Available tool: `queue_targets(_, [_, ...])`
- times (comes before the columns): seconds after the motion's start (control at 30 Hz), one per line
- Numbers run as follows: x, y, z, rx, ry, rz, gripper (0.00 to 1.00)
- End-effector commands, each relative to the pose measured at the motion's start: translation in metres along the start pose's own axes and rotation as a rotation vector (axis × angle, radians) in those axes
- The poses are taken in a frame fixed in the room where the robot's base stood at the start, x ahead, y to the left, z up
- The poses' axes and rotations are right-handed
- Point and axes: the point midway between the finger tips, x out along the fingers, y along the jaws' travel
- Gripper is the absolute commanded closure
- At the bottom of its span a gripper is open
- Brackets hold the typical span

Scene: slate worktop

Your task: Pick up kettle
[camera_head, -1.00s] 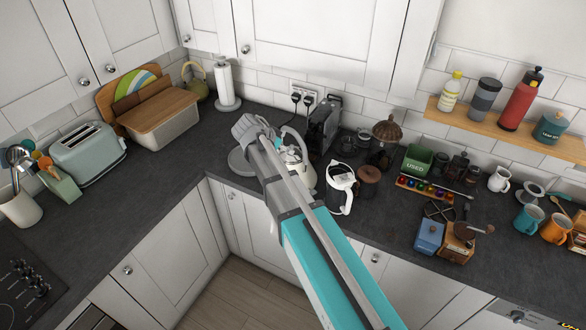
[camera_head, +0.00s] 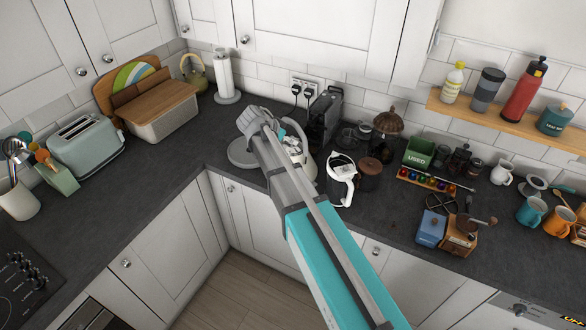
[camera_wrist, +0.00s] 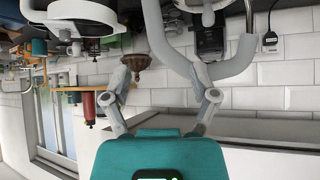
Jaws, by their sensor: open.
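A pale kettle (camera_head: 309,165) with an arched handle stands on the worktop, partly hidden behind my arm in the head view. In the wrist view its light grey curved handle (camera_wrist: 157,33) looms large at the fingers, near the right one. I cannot tell whether they touch. My gripper (camera_wrist: 166,88) is open, with its fingers spread apart. In the head view my gripper (camera_head: 260,122) is at the kettle's upper left. A second white jug-like vessel with a dark body (camera_head: 341,182) stands just right of the kettle.
A grey round disc (camera_head: 241,154) lies left of the kettle. A dark coffee machine (camera_head: 325,118) stands close behind. An olive kettle (camera_head: 194,72) and paper roll (camera_head: 226,75) are at the back. Coffee gear crowds the right. The worktop at the left front (camera_head: 150,195) is clear.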

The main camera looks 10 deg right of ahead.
Motion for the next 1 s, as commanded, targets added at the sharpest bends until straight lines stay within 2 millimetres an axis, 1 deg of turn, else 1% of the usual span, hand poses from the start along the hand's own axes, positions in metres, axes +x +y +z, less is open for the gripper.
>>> queue_targets(0.03, [0.009, 0.000, 0.002, 0.001, 0.000, 0.001, 0.24])
queue_targets(0.1, [0.017, 0.000, 0.002, 0.000, 0.000, 0.000, 0.24])
queue_targets(0.3, [0.037, 0.000, 0.002, 0.001, 0.000, 0.000, 0.24])
queue_targets(0.43, [0.047, 0.000, 0.001, 0.001, 0.000, 0.001, 0.24])
queue_targets(0.6, [0.052, 0.000, 0.000, -0.001, 0.000, 0.000, 0.24])
queue_targets(1.0, [0.053, 0.000, 0.000, 0.000, 0.000, 0.000, 0.24])
